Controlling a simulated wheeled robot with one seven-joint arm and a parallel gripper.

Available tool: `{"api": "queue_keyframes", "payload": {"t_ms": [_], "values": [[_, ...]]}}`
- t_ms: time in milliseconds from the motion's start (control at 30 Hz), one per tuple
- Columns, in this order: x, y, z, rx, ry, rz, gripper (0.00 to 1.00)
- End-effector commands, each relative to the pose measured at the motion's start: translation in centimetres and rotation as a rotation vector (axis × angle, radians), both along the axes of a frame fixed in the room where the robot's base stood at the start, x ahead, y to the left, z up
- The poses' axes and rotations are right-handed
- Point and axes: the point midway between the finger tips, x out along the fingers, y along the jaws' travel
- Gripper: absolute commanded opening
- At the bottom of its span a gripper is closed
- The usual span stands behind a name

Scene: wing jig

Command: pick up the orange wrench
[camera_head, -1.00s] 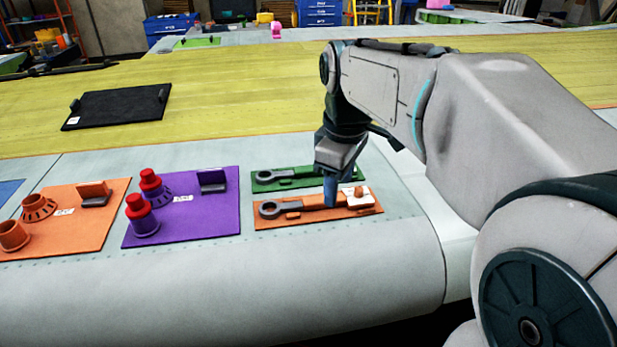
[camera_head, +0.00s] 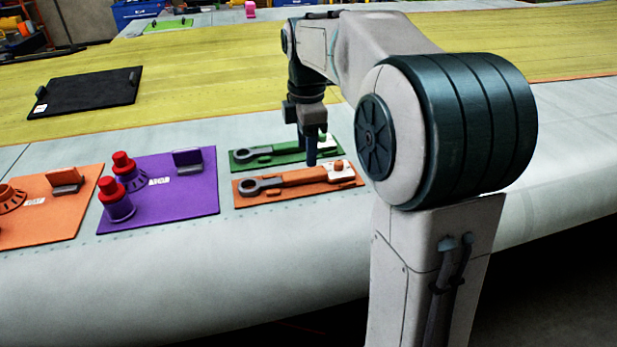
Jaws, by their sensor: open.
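The orange wrench (camera_head: 305,176) lies on an orange board (camera_head: 245,202) on the grey wing surface. Its grey ring end points left, and a white block stands at its right end. My gripper (camera_head: 311,163) points down just above and behind the wrench's handle, near the gap between the orange board and the green one. It is open and empty. Its fingers overlap in this view, so the space between them is hidden, and I cannot tell its exact height over the wrench.
A green board (camera_head: 238,167) with a similar green wrench (camera_head: 285,149) lies close behind. A purple board (camera_head: 205,205) with red-capped parts is to the left, then another orange board (camera_head: 70,228). A black panel (camera_head: 88,92) lies on the yellow area.

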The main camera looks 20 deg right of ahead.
Motion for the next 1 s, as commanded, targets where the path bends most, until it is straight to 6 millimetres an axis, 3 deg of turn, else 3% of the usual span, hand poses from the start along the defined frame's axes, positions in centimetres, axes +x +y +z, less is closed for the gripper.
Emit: {"api": "queue_keyframes", "payload": {"t_ms": [167, 500, 767, 933, 967, 1000], "values": [[-0.1, 0.0, -1.1, 0.0, 0.001, -0.001, 0.51], [-0.5, -0.1, -5.5, 0.0, 0.0, -0.001, 0.51], [-0.5, -0.1, -5.8, 0.0, -0.001, -0.001, 0.51], [-0.5, -0.1, -5.8, 0.0, -0.001, 0.0, 0.06], [-0.5, -0.1, -5.7, 0.0, -0.001, 0.0, 0.0], [-0.5, -0.1, -5.7, 0.0, -0.001, 0.0, 0.0]]}}
